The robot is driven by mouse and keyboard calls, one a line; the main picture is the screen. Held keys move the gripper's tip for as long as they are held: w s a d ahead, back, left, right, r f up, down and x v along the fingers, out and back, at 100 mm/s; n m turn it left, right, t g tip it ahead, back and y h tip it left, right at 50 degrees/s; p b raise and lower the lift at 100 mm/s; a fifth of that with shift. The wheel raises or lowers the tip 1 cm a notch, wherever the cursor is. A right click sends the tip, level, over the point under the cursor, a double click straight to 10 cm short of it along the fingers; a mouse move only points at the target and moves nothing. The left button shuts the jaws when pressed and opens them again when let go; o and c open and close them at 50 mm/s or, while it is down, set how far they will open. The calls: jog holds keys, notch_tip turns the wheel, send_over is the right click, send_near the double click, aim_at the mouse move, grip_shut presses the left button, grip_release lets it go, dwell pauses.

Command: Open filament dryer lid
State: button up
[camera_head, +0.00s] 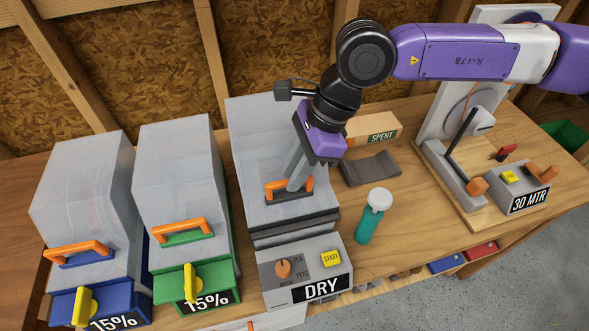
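The filament dryer is the middle unit with a grey control panel (305,271) marked DRY. Its translucent grey lid (262,130) lies over the body and looks closed, or nearly so. An orange handle (274,189) on a dark base sits on the lid's front slope. My gripper (297,186) reaches down from above, with its grey fingers at the handle and covering its middle. The fingers overlap in this view, so I cannot tell whether they are closed on the bar or just around it.
Two bins with grey lids, one blue (93,304) and one green (200,285), stand close on the left. A teal bottle (371,221), a SPENT box (372,129) and a dark tray (370,168) are on the right. Further right is a printer with a 30 MTR panel (522,194).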

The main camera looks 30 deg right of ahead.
grip_shut()
jog(key=shift+r, duration=0.1)
dwell(1.2)
